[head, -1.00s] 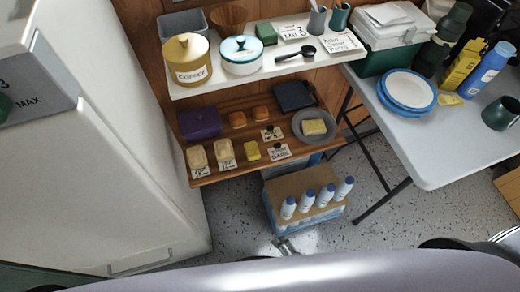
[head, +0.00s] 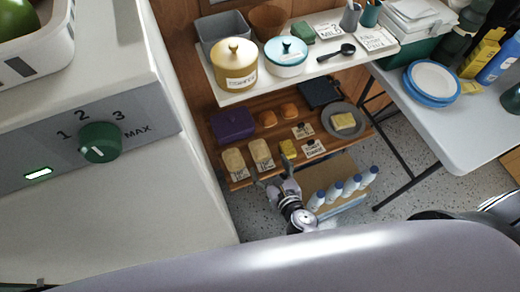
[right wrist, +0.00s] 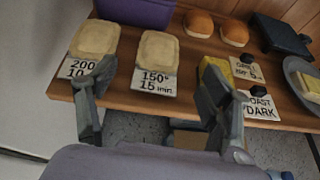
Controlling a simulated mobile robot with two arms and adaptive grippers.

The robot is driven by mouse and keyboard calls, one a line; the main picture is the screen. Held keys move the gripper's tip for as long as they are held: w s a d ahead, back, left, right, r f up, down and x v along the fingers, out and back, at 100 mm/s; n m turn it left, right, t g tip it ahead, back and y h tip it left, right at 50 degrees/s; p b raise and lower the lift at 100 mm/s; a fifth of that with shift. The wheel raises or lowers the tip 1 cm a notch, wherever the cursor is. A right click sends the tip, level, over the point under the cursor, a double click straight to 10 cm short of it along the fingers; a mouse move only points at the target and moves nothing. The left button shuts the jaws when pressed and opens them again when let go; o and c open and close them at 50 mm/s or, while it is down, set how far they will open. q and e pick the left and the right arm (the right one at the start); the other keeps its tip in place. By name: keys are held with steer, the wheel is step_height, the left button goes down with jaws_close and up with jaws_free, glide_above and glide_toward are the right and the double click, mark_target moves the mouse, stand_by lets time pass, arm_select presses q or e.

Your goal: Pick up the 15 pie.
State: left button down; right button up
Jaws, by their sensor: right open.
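Two pale, rounded-rectangle pies sit near the front edge of the lower wooden shelf. The right one, the 15 pie (right wrist: 157,50), lies by a card reading "150° 15 min." It also shows in the head view (head: 261,151). The left pie (right wrist: 95,38) has a card reading "200" and "10", partly covered by my finger; in the head view it is at the shelf's left end (head: 234,162). My right gripper (head: 274,178) is open and empty, in front of the shelf edge. In the right wrist view its fingertips (right wrist: 160,77) stand apart, with the 15 pie between and beyond them.
A yellow block (right wrist: 215,70) stands right of the 15 pie, partly behind my right finger. A purple box (head: 233,125) and two buns (head: 267,118) sit behind. The white upper shelf (head: 325,60) overhangs the back. A carton with bottles (head: 335,190) stands below on the floor.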

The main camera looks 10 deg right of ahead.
mark_target(262, 155)
steer(key=b+x, duration=0.1)
steer(key=x, duration=0.7)
steer(key=shift+f, duration=0.15)
steer(key=shift+c, duration=0.5)
steer(key=c, duration=1.2)
